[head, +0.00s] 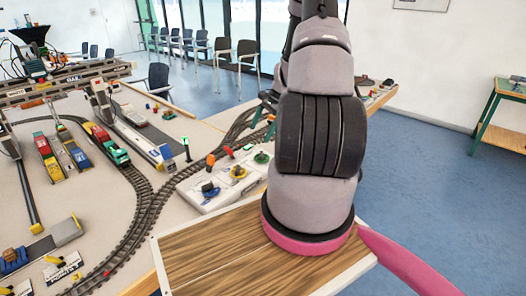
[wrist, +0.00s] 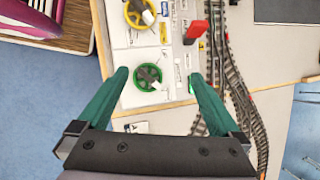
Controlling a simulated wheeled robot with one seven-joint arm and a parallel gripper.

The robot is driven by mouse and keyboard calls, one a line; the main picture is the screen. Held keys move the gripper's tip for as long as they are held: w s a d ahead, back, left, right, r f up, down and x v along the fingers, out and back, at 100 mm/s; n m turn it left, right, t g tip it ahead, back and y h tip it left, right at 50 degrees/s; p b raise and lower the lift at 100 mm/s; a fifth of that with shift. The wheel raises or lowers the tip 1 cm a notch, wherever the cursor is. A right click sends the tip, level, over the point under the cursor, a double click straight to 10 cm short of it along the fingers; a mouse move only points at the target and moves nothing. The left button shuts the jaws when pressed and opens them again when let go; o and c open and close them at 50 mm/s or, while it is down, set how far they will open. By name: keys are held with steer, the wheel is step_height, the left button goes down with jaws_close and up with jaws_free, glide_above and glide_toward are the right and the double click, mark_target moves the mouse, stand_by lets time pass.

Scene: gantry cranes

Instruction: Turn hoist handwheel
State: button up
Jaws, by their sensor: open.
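A white control panel (head: 215,198) on the layout table carries a blue handwheel (head: 209,189), a yellow handwheel (head: 238,172) and a green handwheel (head: 262,157). I cannot read which one is labelled hoist. In the wrist view, my gripper (wrist: 158,76) is open and empty, its two green fingers spread. The green handwheel (wrist: 148,76) shows between the fingertips, nearer the left one; whether either touches it is unclear. The yellow handwheel (wrist: 139,14) lies beyond, towards the top.
A red lever (wrist: 196,30) stands on the panel just beyond the right finger. Curving rail track (head: 150,205) runs beside the panel. Model trains (head: 108,146) and a gantry crane (head: 60,82) stand to the left. Blue floor (head: 440,200) is open on the right.

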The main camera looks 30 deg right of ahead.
mark_target(262, 152)
steer(key=s+d+m, duration=0.2)
steer(key=d+m, duration=0.3)
steer(key=m, duration=0.3)
steer(key=shift+t+h, duration=0.4)
steer(key=x, duration=1.1)
steer(key=shift+w+a, duration=0.1)
steer(key=shift+a, duration=0.05)
steer(key=c, duration=1.2)
steer(key=shift+c, duration=0.2)
